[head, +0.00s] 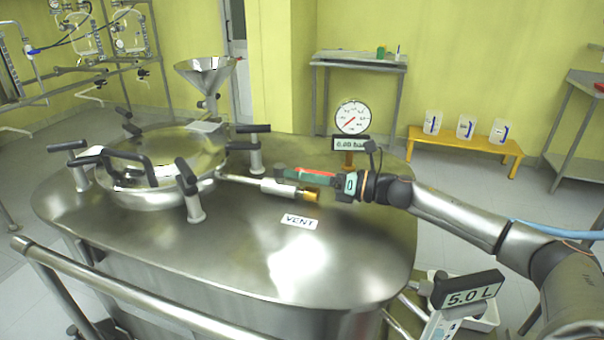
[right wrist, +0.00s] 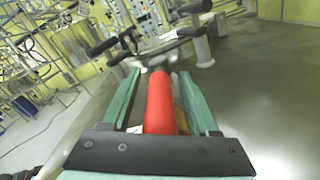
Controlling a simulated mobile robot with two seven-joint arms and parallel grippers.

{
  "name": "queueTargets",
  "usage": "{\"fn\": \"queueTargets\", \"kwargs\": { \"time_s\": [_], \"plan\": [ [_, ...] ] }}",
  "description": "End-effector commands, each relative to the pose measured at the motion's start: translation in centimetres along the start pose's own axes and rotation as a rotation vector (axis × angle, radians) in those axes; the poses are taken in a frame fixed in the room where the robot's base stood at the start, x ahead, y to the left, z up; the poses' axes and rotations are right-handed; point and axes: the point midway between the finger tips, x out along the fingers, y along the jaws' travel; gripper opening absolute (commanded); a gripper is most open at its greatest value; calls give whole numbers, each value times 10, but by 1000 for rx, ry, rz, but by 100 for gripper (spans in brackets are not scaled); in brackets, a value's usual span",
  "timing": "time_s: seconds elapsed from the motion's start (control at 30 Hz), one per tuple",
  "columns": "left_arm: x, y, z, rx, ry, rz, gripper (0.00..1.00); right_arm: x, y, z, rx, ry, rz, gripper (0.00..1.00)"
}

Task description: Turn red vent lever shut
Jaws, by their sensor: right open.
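The red vent lever (head: 316,171) shows as a thin red strip above the vent pipe (head: 272,187) on the steel vessel lid. In the right wrist view the lever (right wrist: 161,105) is a red rod running lengthwise between the two green fingers. My right gripper (head: 286,173) is open, with one finger on each side of the lever. Gaps show between the lever and both fingers (right wrist: 158,74). In the head view the near finger hides part of the lever. A brass end (head: 313,195) and a VENT label (head: 300,221) are just below. My left gripper is out of view.
A round hatch (head: 165,150) with black-handled clamps (head: 193,195) stands left of the vent pipe. A pressure gauge (head: 352,117) with a 6.00 bar display (head: 351,143) rises behind my right wrist. A 5.0 L display (head: 470,290) is at lower right. The lid's front is clear.

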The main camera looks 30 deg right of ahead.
Motion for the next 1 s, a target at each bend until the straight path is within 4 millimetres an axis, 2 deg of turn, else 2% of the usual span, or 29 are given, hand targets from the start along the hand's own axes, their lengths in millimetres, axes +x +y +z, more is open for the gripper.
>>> {"fn": "queueTargets", "kwargs": {
  "time_s": [0.07, 0.57, 1.0],
  "plan": [
    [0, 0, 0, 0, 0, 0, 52, 0, 0, 0, 0, 0, 0, 56],
    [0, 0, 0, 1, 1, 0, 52, 0, 0, 0, 0, 0, 0, 0],
    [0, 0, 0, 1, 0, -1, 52, 0, 0, 0, 0, 0, 0, 0]
  ]
}}
